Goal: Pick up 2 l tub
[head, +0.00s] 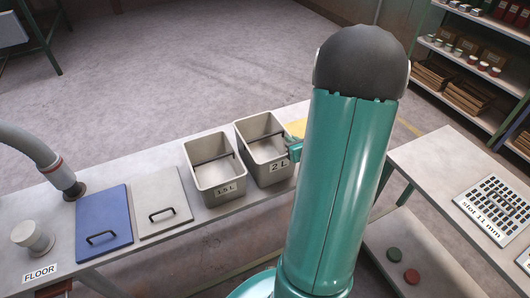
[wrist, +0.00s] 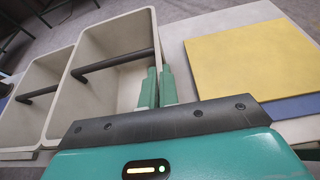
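The 2 l tub (head: 264,150) is a cream open box with a dark bar across its inside and a "2 L" label on its front. It stands on the bench, and it also shows in the wrist view (wrist: 85,110). My gripper (head: 293,150) is at the tub's right wall. In the wrist view my gripper's two green fingers (wrist: 158,87) are close together, one inside the tub and one outside, with the wall's rim between them. They look shut on that wall.
The 1.5 l tub (head: 219,190) stands close on the left. Further left are a cream lid (head: 160,190) and a blue lid (head: 103,215) with handles. A yellow panel (wrist: 250,60) lies right of the 2 l tub. A second table (head: 430,200) is at the right.

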